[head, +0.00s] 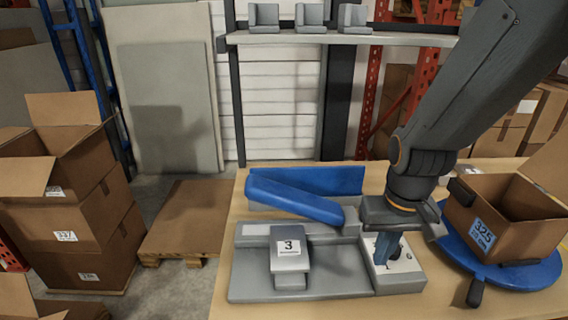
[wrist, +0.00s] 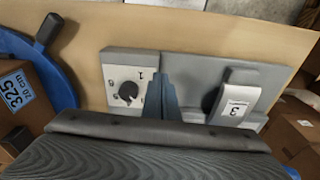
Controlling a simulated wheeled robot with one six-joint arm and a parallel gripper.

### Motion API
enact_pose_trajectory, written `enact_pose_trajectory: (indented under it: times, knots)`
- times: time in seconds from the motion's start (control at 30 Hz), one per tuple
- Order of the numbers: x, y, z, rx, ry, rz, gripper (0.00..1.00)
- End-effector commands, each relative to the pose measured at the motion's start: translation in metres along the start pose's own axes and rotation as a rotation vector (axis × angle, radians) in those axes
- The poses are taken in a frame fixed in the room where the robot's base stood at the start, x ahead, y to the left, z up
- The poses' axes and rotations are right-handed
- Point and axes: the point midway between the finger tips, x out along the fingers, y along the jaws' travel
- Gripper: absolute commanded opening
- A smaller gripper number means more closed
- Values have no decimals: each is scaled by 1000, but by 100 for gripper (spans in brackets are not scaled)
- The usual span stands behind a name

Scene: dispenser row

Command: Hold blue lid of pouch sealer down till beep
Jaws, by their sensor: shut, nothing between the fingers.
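The pouch sealer's blue lid (head: 295,198) appears as a long blue bar slanting across the back of the table, over a grey base (head: 262,207). A blue panel (head: 335,179) stands behind it. I cannot tell how far the lid is from its base. My gripper (head: 385,254) is shut and empty, pointing down in front and to the right of the lid, not touching it. Its blue-grey fingers (wrist: 164,92) are over or beside a white dial panel (head: 402,258); contact cannot be told. The lid is not visible in the wrist view.
A grey unit with a lever labelled 3 (head: 290,250) is left of my gripper, beside the panel's dark dial (wrist: 128,91). On the right, an open carton labelled 325 (head: 505,215) stands on a blue round plate (head: 535,272). A shelf (head: 340,38) spans the back.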

Motion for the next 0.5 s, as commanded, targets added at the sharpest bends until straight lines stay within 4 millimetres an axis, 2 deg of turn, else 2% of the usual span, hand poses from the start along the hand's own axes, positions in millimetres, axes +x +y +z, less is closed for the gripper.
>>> enact_pose_trajectory:
  times: [0.23, 0.3, 0.37, 0.47, 0.5]
  knots:
    - [0, 0, 0, 0, 0, 0, 0]
    - [-3, -2, -6, 2, 1, -4, 0]
    - [-8, -7, -16, 8, -1, -13, 0]
    - [-28, -23, -49, 26, -8, -49, 0]
    - [-39, -35, -66, 33, -15, -72, 0]
